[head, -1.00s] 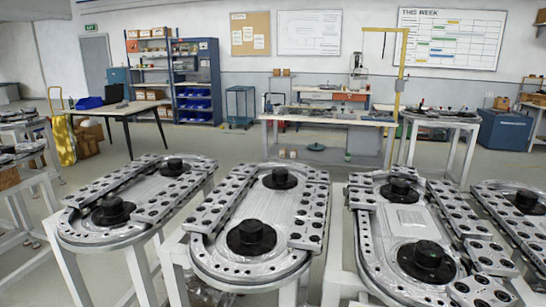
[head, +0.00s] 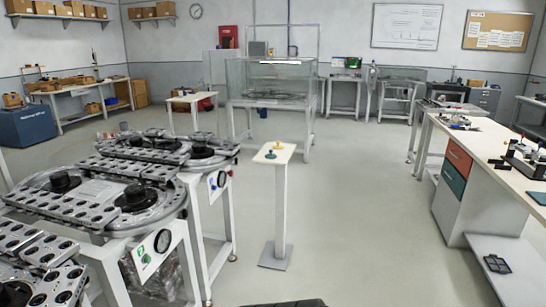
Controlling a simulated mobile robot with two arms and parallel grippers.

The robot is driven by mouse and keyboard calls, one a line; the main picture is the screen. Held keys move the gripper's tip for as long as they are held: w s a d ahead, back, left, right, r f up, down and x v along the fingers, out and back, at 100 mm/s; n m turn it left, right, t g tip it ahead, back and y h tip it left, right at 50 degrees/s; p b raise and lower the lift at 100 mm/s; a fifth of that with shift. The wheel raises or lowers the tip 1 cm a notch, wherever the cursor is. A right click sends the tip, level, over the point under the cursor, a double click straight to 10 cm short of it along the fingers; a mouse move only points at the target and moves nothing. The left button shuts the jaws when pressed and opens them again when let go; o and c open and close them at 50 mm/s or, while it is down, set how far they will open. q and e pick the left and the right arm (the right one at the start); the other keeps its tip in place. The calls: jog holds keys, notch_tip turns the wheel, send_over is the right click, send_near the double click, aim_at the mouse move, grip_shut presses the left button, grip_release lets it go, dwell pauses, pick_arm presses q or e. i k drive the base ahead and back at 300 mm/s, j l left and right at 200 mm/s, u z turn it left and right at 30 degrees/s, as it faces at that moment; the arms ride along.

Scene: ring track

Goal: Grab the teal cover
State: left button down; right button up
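A small teal piece (head: 270,155), which looks like the teal cover, sits on top of a narrow white pedestal (head: 281,205) near the middle of the head view. A small yellow piece (head: 278,146) stands just behind it on the same top. The teal piece is too small to make out its shape well. Neither of my grippers is in view.
Ring track tables (head: 100,236) with dark hubs stand close on the left. A workbench (head: 500,150) with drawers stands on the right, with a low white shelf (head: 503,268) beside it. A glass-walled case (head: 272,84) is behind. Open floor (head: 365,220) lies right of the pedestal.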

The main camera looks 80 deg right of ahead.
aim_at(268, 156)
jog(key=z, duration=2.65)
jog(key=i+l, duration=0.15)
jog(key=i, duration=0.25)
jog(key=i+l+u, duration=0.15)
jog(key=i, duration=0.2)
jog(key=i+l, duration=0.25)
jog(key=i, duration=0.15)
